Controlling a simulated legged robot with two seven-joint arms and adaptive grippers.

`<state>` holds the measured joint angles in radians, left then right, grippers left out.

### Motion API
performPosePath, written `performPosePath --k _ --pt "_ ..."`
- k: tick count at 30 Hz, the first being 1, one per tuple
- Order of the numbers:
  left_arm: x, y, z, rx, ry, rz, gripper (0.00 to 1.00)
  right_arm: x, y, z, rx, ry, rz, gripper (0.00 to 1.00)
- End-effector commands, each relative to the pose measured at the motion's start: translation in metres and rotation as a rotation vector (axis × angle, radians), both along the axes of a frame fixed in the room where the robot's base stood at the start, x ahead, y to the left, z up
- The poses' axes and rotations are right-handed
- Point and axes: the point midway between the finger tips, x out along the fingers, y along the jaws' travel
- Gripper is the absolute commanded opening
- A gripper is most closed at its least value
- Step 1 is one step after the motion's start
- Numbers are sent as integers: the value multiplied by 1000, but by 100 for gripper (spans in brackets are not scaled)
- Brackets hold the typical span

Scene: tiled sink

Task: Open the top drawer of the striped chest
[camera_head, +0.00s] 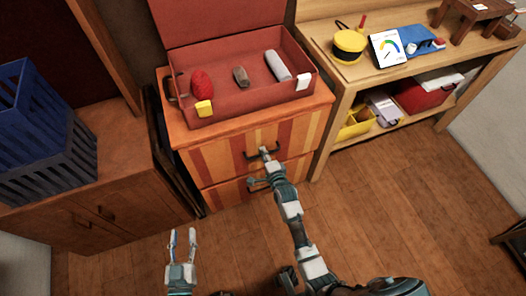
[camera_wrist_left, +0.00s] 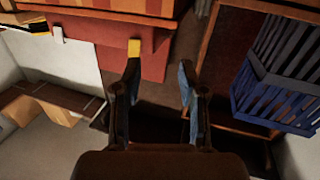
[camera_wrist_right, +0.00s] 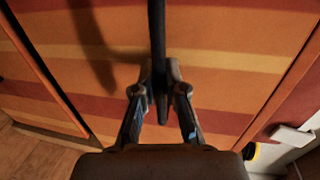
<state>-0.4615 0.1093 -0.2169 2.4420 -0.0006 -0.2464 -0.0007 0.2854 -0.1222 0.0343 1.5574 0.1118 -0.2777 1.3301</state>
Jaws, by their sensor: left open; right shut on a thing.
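The striped chest (camera_head: 215,164) stands in the middle of the head view, with orange, red and yellow stripes. Its top drawer (camera_head: 215,155) has a dark bar handle (camera_head: 279,150) and looks closed. My right gripper (camera_head: 265,152) is at this handle, its fingers shut on it. In the right wrist view the handle (camera_wrist_right: 158,40) runs as a dark bar down between the fingertips of my right gripper (camera_wrist_right: 160,100), in front of the striped drawer face. My left gripper (camera_head: 183,240) is open and empty over the floor, apart from the chest; its two fingers also show in the left wrist view (camera_wrist_left: 160,75).
An open red case (camera_head: 240,105) holding several items sits on the chest. A brown cabinet (camera_head: 130,190) with a blue crate (camera_head: 45,135) stands at left. A wooden shelf unit (camera_head: 385,85) stands at right. The wooden floor (camera_head: 400,190) before the chest is clear.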

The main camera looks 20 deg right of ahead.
Motion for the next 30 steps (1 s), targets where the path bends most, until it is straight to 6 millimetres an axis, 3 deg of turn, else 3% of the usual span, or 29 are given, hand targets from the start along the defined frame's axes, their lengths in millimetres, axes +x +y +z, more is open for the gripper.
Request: performPosePath --k 5,12,16,22,30 --pt "-15 10 -33 82 280 5 42 -29 -1 2 0 8 1 0" --pt "-79 38 -88 210 778 22 42 -78 -2 2 -1 11 2 0" --pt "-120 52 -102 260 1001 30 42 -102 -3 0 -1 12 2 0" --pt "-178 71 -107 318 1279 41 42 -134 -4 -2 -2 13 3 0" --pt "-169 68 -162 324 1304 35 42 -180 -6 -3 -3 15 4 0"
